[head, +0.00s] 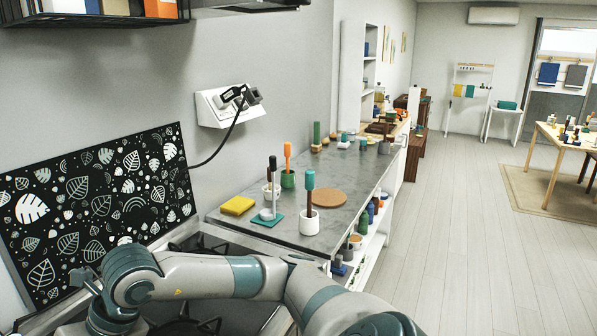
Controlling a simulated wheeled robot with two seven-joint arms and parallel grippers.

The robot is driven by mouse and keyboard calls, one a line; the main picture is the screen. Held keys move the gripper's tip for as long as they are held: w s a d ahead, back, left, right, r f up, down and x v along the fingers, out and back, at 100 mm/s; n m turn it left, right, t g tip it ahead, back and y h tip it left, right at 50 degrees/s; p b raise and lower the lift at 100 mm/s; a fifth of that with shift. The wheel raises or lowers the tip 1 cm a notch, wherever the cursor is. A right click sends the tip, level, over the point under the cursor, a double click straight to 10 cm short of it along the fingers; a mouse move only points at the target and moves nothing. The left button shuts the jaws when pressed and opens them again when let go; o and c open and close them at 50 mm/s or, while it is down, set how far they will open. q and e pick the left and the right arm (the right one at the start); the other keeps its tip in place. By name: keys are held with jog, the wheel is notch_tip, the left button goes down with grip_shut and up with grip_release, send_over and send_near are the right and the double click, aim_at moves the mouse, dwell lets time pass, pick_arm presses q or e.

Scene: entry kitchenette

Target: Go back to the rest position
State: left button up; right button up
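One of my arms crosses the bottom of the head view, in front of the stove and the counter's near end. It bends to the lower left, where its far end is cut off by the frame's bottom edge. I cannot make out any fingers there. No gripper shows clearly, and nothing held by one can be seen. No second arm is visible.
The grey counter (346,219) holds a yellow sponge (238,206), a round brown board (327,197) and several utensils in pots. A leaf-patterned panel (97,212) stands behind the stove. A corded wall unit (228,105) hangs above. Open floor (470,235) lies right.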

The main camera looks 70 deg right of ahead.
jog(key=shift+o, duration=0.6)
jog(key=o, duration=0.4)
jog(key=shift+o, duration=0.2)
jog(key=shift+r, duration=0.1)
